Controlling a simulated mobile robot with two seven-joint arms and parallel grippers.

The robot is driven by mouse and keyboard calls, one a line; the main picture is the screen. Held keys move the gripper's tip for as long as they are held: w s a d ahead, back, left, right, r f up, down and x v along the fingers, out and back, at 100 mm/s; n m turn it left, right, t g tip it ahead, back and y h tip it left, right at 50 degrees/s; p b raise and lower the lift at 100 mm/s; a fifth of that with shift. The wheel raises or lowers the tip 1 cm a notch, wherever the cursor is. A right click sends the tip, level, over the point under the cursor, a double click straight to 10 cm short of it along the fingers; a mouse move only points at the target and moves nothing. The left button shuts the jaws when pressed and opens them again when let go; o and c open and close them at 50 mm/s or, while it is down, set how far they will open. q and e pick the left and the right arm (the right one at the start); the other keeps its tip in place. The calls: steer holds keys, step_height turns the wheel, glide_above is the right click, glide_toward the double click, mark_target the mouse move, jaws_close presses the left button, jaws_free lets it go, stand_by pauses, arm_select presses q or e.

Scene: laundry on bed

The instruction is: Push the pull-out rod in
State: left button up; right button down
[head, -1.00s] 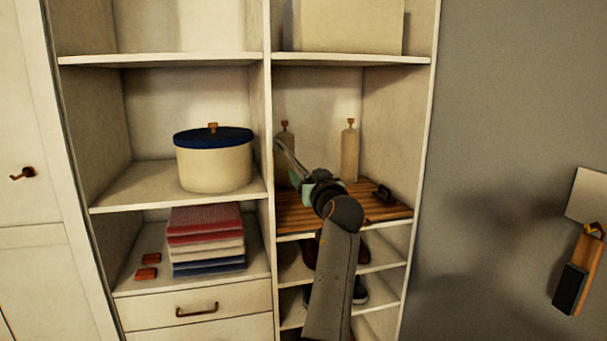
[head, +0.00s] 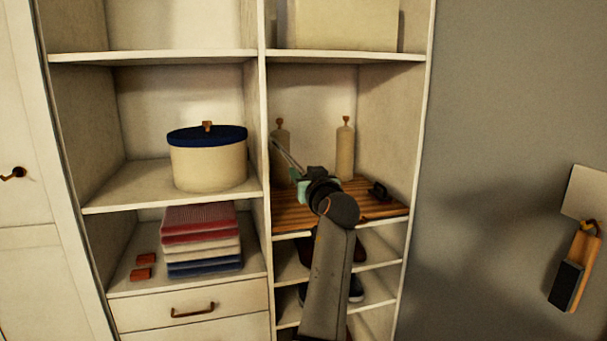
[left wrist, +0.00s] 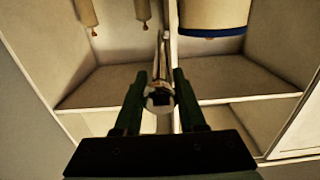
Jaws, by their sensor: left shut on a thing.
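The pull-out rod (head: 288,155) is a thin metal bar. It sticks out beside the upright divider of the open wardrobe, in the right-hand bay. In the left wrist view the rod (left wrist: 161,62) runs away from me along the divider, with its round near end between my fingers. My left gripper (head: 305,182) is shut on the near end of the rod, above the wooden slatted shelf. The same gripper shows in the left wrist view (left wrist: 158,92) with one dark finger on each side of the rod. My right gripper is not in view.
A round box with a blue lid (head: 208,160) and folded cloths (head: 203,240) are in the left bay. Shoes sit below my arm. A brush hangs at the right.

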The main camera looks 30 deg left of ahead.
arm_select(q)
jaws_close()
stand_by(0.8)
